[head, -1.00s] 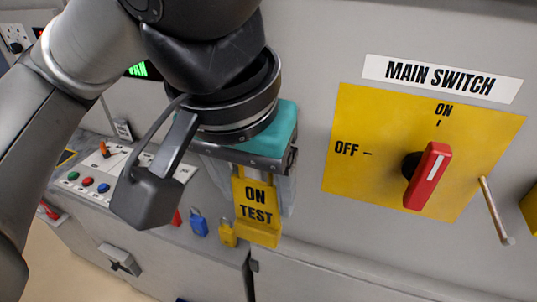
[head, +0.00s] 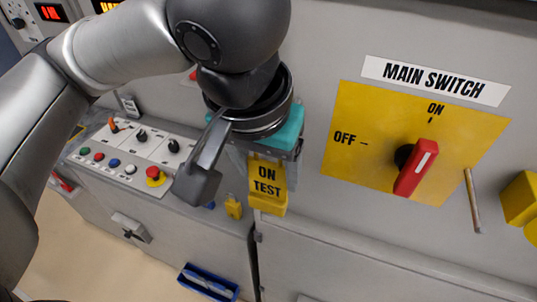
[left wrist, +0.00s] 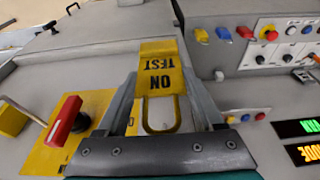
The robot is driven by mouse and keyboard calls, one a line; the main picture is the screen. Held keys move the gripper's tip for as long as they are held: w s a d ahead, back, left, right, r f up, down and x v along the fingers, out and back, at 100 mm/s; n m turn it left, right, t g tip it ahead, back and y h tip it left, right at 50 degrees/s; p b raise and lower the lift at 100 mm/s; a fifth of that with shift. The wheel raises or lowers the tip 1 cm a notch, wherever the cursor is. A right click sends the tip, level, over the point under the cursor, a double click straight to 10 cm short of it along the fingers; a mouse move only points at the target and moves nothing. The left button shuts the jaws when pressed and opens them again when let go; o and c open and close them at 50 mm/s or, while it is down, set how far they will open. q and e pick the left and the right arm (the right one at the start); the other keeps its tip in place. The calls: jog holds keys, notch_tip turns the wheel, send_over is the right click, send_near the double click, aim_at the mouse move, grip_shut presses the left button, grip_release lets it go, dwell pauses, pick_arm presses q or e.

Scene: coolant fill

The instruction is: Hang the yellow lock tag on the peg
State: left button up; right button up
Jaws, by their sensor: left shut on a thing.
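The yellow lock tag (head: 267,185), printed ON TEST, hangs below my left gripper (head: 270,158) in the head view. In the left wrist view the tag (left wrist: 158,70) sits between the two fingers of my left gripper (left wrist: 160,95), its open loop toward the palm. That gripper is shut on it. The peg (head: 473,200) is a thin rod sticking out of the cabinet front, at the lower right of the yellow switch plate. The tag is well left of the peg and apart from it. My right gripper is not in view.
The red main switch handle (head: 416,168) juts out between tag and peg on the yellow plate (head: 350,150). A yellow object (head: 520,200) is right of the peg. A control panel (head: 130,150) with buttons and a small yellow padlock (head: 233,208) are at left. A blue tray (head: 208,282) is below.

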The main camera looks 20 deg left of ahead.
pick_arm(q)
jog(key=shift+r, duration=0.1)
jog(key=shift+w, duration=0.35)
jog(key=w+f+b, duration=0.2)
jog(key=w, duration=0.4)
jog(key=shift+w, duration=0.3)
jog(key=shift+d+f, duration=0.1)
jog(key=shift+f, duration=0.05)
dwell(0.4)
jog(key=o, duration=1.3)
jog(key=shift+o, duration=0.2)
